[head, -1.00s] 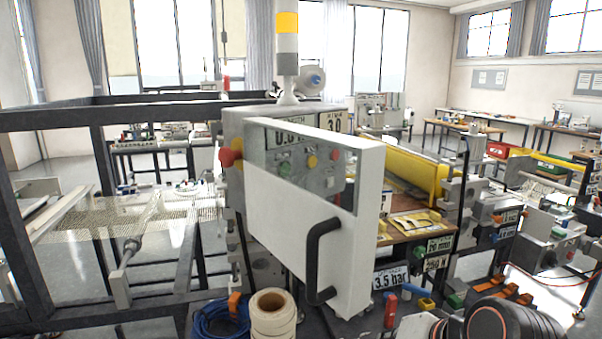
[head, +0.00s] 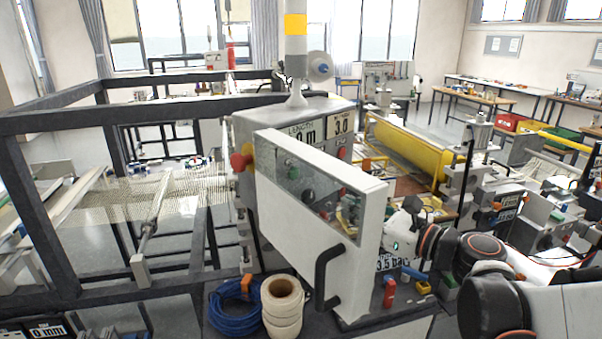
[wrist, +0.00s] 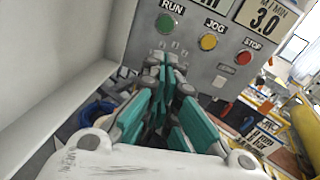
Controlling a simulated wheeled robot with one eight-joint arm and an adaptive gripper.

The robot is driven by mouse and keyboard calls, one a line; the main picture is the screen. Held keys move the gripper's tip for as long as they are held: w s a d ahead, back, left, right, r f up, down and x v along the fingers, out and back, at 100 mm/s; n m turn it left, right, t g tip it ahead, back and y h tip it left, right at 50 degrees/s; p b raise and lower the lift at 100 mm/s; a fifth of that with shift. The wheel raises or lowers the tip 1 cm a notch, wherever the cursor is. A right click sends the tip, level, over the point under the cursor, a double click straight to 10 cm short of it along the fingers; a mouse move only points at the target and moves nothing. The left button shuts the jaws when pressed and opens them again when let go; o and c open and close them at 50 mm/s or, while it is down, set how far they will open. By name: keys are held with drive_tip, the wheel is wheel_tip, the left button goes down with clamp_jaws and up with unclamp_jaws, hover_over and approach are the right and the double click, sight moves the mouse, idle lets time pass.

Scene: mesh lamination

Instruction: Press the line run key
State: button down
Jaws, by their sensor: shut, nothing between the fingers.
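The control panel shows in the wrist view (wrist: 225,80) with a green button under the label RUN (wrist: 165,24), a yellow button under JOG (wrist: 208,41) and a red button under STOP (wrist: 243,57). My gripper (wrist: 167,62) is shut and empty, its teal fingers pointing at the panel below the RUN button. I cannot tell whether the fingertips touch the panel. In the head view, the white hinged guard door (head: 300,230) with a clear window stands open in front of the panel, and my gripper shows partly through that window.
A black handle (head: 324,280) is on the door. A red mushroom button (head: 238,162) sits on the cabinet's left side. White rolls (head: 282,305) and a blue cable coil (head: 232,310) lie in front. A yellow roller cover (head: 405,150) is behind at right.

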drive_tip(key=shift+w+a+r+m, duration=0.15)
drive_tip(key=shift+w+r+m, duration=0.15)
drive_tip(key=shift+m, duration=0.5)
drive_tip(key=shift+a, duration=0.15)
drive_tip(key=x, duration=1.3)
drive_tip(key=shift+w+a+r, duration=0.25)
drive_tip(key=shift+w+a, duration=0.05)
drive_tip(key=shift+w, duration=0.05)
